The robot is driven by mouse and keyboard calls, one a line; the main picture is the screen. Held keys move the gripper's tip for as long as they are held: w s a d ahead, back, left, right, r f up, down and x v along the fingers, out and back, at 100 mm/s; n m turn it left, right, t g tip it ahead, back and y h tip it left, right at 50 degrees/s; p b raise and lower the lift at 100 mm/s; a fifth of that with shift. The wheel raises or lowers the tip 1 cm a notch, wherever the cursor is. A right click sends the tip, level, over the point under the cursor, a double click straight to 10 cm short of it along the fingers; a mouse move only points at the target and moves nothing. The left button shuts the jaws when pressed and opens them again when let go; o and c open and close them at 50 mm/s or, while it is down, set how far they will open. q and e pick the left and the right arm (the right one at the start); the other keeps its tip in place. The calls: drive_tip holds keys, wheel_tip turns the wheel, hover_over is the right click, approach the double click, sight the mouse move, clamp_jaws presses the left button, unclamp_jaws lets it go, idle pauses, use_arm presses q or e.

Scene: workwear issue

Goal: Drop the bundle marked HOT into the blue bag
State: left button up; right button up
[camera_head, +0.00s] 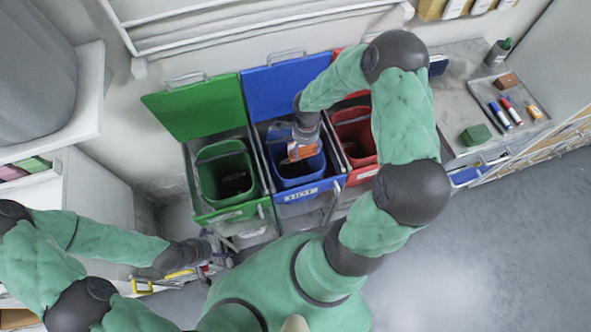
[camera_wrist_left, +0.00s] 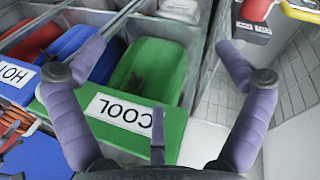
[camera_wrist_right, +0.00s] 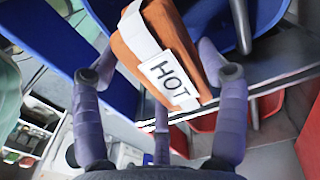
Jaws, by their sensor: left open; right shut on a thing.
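The bundle marked HOT (camera_wrist_right: 165,60) is orange with a white band and a white HOT label. My right gripper (camera_wrist_right: 160,76) is shut on it. In the head view the bundle (camera_head: 303,150) is over the opening of the blue bag (camera_head: 299,180), the middle of three coloured bags; I cannot tell its exact height. The blue bag's front carries a label, which reads HOT in the left wrist view (camera_wrist_left: 17,75). My left gripper (camera_head: 222,247) is open and empty, low in front of the green bag.
The green bag (camera_head: 224,172), labelled COOL in the left wrist view, stands left of the blue one, and the red bag (camera_head: 354,132) right of it. Raised lids stand behind. A counter with markers (camera_head: 506,112) and a green block (camera_head: 476,134) lies at right.

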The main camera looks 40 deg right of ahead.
drive_tip(key=shift+f+b, duration=0.5)
drive_tip(key=shift+f, duration=1.1)
drive_tip(key=o, duration=1.3)
drive_tip(key=shift+r, duration=0.1)
wheel_tip(320, 180, up, 12)
drive_tip(key=shift+f, duration=0.1)
